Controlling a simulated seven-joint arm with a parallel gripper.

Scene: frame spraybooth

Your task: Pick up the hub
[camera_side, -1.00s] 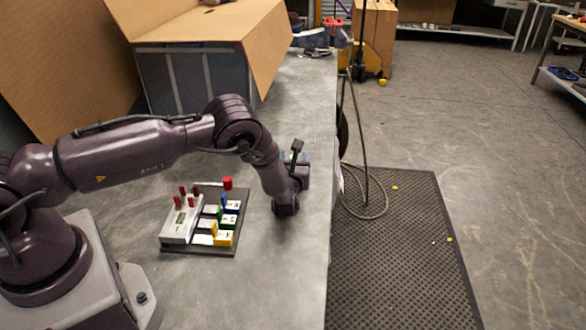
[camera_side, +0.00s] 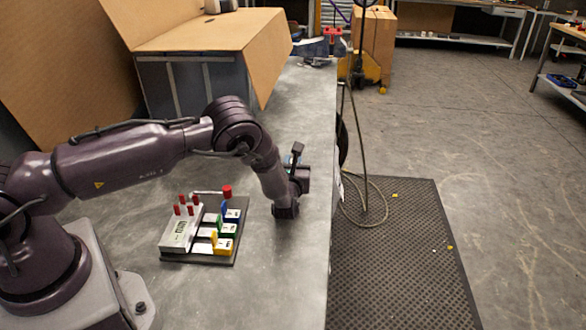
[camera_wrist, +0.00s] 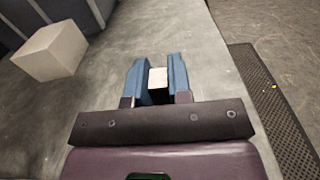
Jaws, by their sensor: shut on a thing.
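The hub (camera_wrist: 158,78) is a small block with a white top and a dark near side. In the wrist view it sits between the two blue fingers of my gripper (camera_wrist: 161,76), which is shut on it. In the side view my gripper (camera_side: 290,162) is low over the grey bench near its right edge, to the right of the board with coloured parts. There the hub is mostly hidden behind my wrist. I cannot tell whether the hub touches the bench.
A dark board (camera_side: 207,257) carries a grey unit with red pegs and blue, green and yellow parts. A white box (camera_wrist: 52,52) lies left of my fingers in the wrist view. The bench (camera_side: 285,270) is clear in front.

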